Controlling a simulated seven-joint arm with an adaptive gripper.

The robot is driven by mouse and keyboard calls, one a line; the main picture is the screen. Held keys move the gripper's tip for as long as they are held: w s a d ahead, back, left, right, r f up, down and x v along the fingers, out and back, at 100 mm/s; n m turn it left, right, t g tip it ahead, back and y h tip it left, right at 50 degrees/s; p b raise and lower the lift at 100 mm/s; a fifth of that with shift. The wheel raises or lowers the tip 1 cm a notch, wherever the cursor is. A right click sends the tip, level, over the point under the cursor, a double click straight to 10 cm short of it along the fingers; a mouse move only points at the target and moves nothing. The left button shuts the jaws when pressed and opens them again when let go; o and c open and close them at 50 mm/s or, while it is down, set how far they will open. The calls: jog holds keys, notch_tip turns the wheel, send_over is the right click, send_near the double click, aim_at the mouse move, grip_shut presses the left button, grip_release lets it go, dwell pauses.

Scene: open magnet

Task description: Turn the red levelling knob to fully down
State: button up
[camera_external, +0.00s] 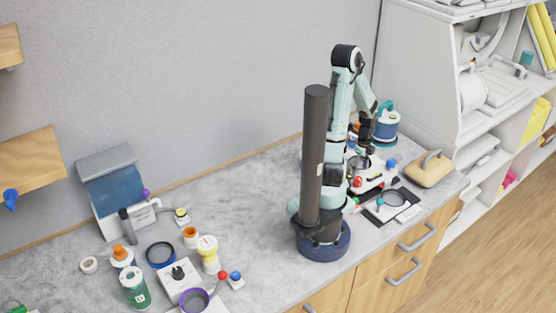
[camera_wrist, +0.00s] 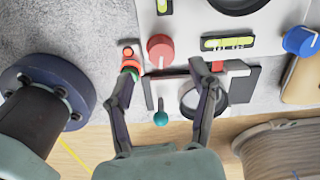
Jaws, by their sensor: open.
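The red levelling knob (camera_wrist: 160,46) is round with a pale pointer line. In the wrist view it sits at the near edge of the white device (camera_wrist: 190,24), its line running toward the bottom of the picture. It also shows small in the external view (camera_external: 357,181). My gripper (camera_wrist: 163,65) is open and empty, its two fingers spread wide. The knob appears between and slightly beyond the fingertips. I see no contact, and the height gap is hard to judge.
A blue knob (camera_wrist: 299,40) is at the right, and a yellow-green level vial (camera_wrist: 228,43) lies between the knobs. A teal-balled lever (camera_wrist: 160,118) and a black ring (camera_wrist: 204,99) lie below the device. A red button (camera_wrist: 128,52) is close to the left finger.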

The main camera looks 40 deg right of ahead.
aim_at(358, 179)
notch_tip(358, 179, up, 7)
jog(key=shift+r, duration=0.15)
dwell(0.5)
jog(key=w+a+r+n+t, duration=0.2)
jog(key=w+a+r+n, duration=0.4)
jog(key=w+a+n, duration=0.5)
jog(key=s+a+n+g, duration=0.1)
jog(key=s+a+n, duration=0.2)
jog(key=n, duration=0.9)
jog(key=s+a+n+g, duration=0.1)
jog(key=s+a+n, duration=0.3)
jog(key=a+n, duration=0.6)
jog(key=shift+s+r+n+y, duration=0.2)
jog(key=shift+r+n+y, duration=0.25)
jog(key=shift+n, duration=0.75)
